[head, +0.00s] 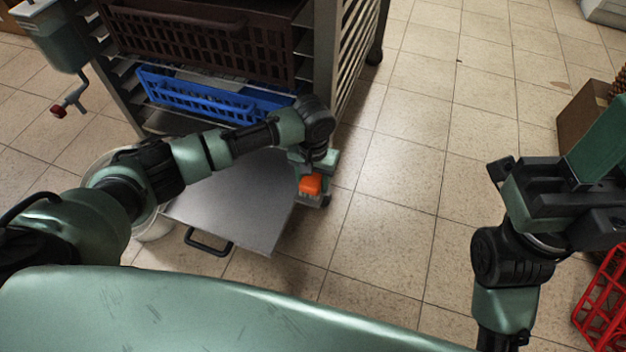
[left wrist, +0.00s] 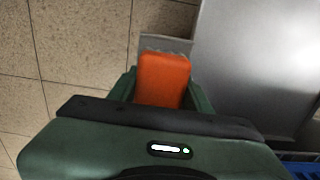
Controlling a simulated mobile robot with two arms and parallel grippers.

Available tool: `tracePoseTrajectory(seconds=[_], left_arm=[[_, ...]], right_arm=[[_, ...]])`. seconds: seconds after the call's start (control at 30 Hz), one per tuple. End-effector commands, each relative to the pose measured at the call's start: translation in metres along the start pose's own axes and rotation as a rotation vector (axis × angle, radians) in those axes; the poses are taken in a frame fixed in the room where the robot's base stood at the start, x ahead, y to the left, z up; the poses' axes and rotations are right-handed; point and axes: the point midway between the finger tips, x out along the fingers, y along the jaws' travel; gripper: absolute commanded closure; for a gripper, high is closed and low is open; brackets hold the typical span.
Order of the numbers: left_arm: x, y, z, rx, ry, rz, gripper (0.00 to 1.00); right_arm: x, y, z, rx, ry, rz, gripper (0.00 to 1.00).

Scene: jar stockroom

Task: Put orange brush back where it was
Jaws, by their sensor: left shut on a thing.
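The orange brush (head: 311,184) is between the fingers of my left gripper (head: 314,172), which is shut on it. In the left wrist view the brush (left wrist: 163,80) shows as an orange block between the green fingers of the gripper (left wrist: 163,92). In the head view the brush is just right of a grey metal panel (head: 235,205) with a black handle, low at the rack. I cannot tell whether the brush touches anything below it. My right arm's end (head: 545,200) is at the right, away from the brush, and its fingers cannot be made out.
The rack (head: 325,60) holds a brown crate (head: 205,40) and a blue crate (head: 200,95). A pale bin (head: 150,228) stands left of the panel, partly behind my arm. A red crate (head: 603,305) and a brown box (head: 585,115) are at the right. The tiled floor between is clear.

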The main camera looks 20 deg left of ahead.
Motion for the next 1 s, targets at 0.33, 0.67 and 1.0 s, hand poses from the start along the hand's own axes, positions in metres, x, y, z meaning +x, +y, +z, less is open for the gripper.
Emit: tracePoseTrajectory(seconds=[0.33, 0.67, 1.0], left_arm=[[0.002, 0.0, 0.0, 0.0, 0.0, 0.0, 0.3], [-0.023, 0.0, 0.0, -0.001, 0.001, 0.001, 0.3], [-0.092, 0.0, 0.0, -0.001, 0.0, 0.001, 0.3]], right_arm=[[-0.001, 0.0, 0.0, 0.001, -0.004, 0.002, 0.77], [-0.002, 0.001, 0.0, 0.004, -0.037, 0.013, 0.77], [-0.009, 0.002, -0.008, 0.018, -0.135, 0.056, 0.77]])
